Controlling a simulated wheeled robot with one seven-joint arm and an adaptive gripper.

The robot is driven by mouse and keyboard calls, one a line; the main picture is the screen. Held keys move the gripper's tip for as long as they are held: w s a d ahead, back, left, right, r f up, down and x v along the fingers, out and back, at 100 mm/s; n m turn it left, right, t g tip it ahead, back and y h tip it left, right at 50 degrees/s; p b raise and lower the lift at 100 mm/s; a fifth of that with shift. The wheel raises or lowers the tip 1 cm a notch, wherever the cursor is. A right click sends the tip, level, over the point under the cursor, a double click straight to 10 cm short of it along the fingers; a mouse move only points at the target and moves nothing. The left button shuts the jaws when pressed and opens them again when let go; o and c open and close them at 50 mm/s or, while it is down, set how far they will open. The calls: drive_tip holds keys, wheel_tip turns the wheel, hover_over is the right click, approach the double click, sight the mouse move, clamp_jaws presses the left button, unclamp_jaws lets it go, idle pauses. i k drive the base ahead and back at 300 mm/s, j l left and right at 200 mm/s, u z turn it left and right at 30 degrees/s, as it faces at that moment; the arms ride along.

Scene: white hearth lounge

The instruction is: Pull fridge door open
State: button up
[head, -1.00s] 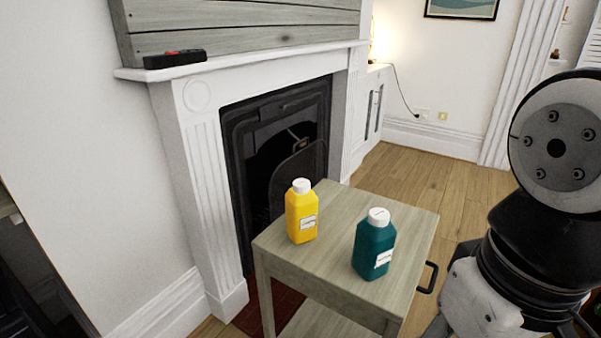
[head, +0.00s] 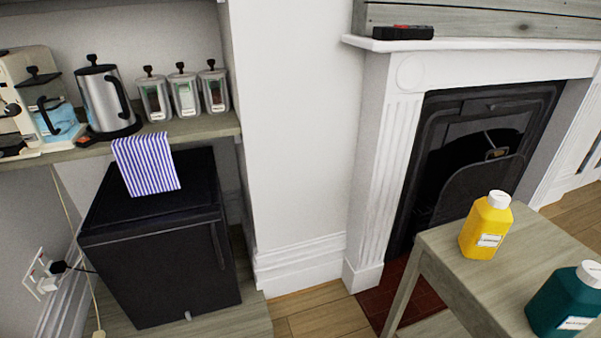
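A small black fridge (head: 160,262) stands low at the left of the head view, under a wooden counter. Its front door looks shut. My gripper is not in this view.
The counter (head: 210,125) above holds a kettle (head: 103,100), several clear canisters and a coffee machine (head: 28,105). A wooden side table (head: 447,258) with a yellow bottle (head: 486,228) and a teal bottle (head: 566,302) stands at right before the fireplace (head: 385,170). Some wooden floor (head: 310,308) shows between.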

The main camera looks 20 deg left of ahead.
sight(160, 269)
drive_tip(key=u, duration=1.75)
